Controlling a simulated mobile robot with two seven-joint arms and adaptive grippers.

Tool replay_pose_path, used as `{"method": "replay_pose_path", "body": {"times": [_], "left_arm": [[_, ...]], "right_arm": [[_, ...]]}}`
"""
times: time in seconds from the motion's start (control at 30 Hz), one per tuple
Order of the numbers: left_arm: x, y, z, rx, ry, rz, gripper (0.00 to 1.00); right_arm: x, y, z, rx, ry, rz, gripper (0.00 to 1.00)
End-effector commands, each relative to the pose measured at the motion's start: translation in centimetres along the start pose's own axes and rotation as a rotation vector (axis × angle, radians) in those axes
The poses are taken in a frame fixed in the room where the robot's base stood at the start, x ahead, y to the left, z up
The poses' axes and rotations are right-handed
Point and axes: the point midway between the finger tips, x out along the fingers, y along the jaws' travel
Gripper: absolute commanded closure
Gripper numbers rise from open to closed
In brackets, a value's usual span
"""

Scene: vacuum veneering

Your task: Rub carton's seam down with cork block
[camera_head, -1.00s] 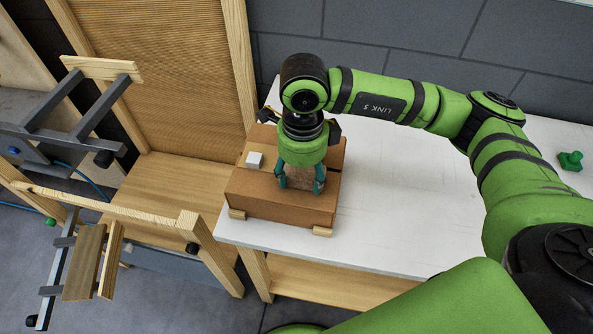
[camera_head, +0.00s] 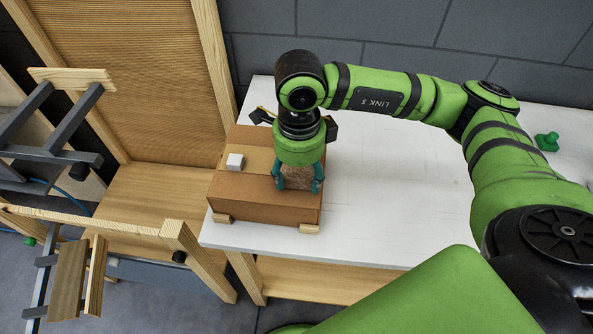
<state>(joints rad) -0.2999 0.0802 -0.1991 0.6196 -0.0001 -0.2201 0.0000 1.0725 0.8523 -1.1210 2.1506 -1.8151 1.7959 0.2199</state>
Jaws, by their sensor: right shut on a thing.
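The brown closed carton (camera_head: 240,207) stands on small wooden blocks at the left end of the white table. A paler tape strip (camera_head: 262,160) lies on its top, partly hidden by my right gripper. My right gripper (camera_head: 297,182) points down over the carton's right part, its teal fingers shut on the brown, speckled cork block (camera_head: 297,177). The block is at the carton's top; I cannot tell whether it presses on it. My left gripper is out of view.
The white table (camera_head: 400,190) is clear to the right of the carton, below my right arm. A green object (camera_head: 547,141) stands at its far right. A wooden frame (camera_head: 150,190) with a ribbed panel and clamps is close on the left.

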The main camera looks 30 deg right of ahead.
Motion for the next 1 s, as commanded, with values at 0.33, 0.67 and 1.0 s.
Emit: {"method": "replay_pose_path", "body": {"times": [0.33, 0.67, 1.0], "left_arm": [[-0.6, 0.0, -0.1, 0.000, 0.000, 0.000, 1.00], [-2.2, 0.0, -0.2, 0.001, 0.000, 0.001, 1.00], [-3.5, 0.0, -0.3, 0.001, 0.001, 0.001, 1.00]], "right_arm": [[-1.0, 0.0, 0.0, 0.000, -0.001, -0.001, 0.67], [-4.3, -0.1, 0.1, 0.000, -0.002, -0.002, 0.67], [-7.1, -0.1, 0.0, 0.000, -0.001, -0.001, 0.67]]}}
